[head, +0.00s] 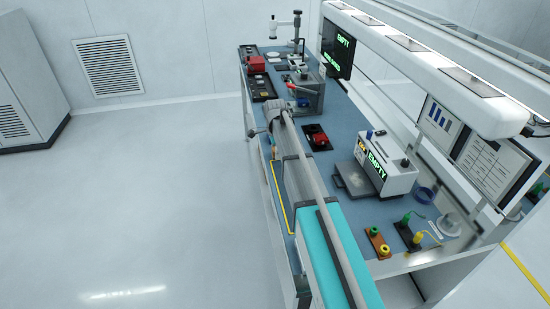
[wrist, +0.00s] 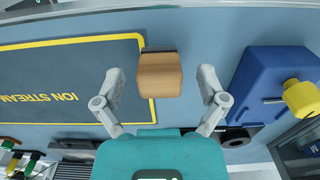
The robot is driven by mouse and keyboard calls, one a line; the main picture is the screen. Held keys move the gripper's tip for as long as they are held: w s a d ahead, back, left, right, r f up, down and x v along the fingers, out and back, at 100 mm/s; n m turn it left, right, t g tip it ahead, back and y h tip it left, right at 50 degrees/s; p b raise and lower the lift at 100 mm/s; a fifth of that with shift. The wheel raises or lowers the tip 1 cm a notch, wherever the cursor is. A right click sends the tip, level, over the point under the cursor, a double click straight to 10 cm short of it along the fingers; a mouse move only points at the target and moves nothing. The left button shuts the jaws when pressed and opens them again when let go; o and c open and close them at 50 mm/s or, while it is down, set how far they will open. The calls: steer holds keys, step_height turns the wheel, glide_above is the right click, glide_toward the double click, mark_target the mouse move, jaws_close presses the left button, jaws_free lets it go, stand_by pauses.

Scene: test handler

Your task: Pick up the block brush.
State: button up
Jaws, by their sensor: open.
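The block brush (wrist: 160,75) shows in the wrist view as a light wooden block with a dark strip along its far edge. It lies on the blue-grey bench top beside the corner of a dark mat. My gripper (wrist: 162,88) is open, with one finger on each side of the block and a visible gap on both sides. I cannot tell from this view how high the fingers are above the bench. In the head view my arm reaches over the bench's left edge, and the brush cannot be made out clearly there.
The dark mat (wrist: 60,75) with a yellow border and "ION STREAM" lettering lies left of the brush. A blue fixture (wrist: 262,78) with a yellow knob stands to the right. In the head view, a white unit (head: 397,178) reading "EMPTY" and a red device (head: 317,137) stand on the bench.

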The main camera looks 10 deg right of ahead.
steer(key=shift+f+b, duration=0.3)
steer(key=shift+f, duration=0.25)
steer(key=c, duration=1.2)
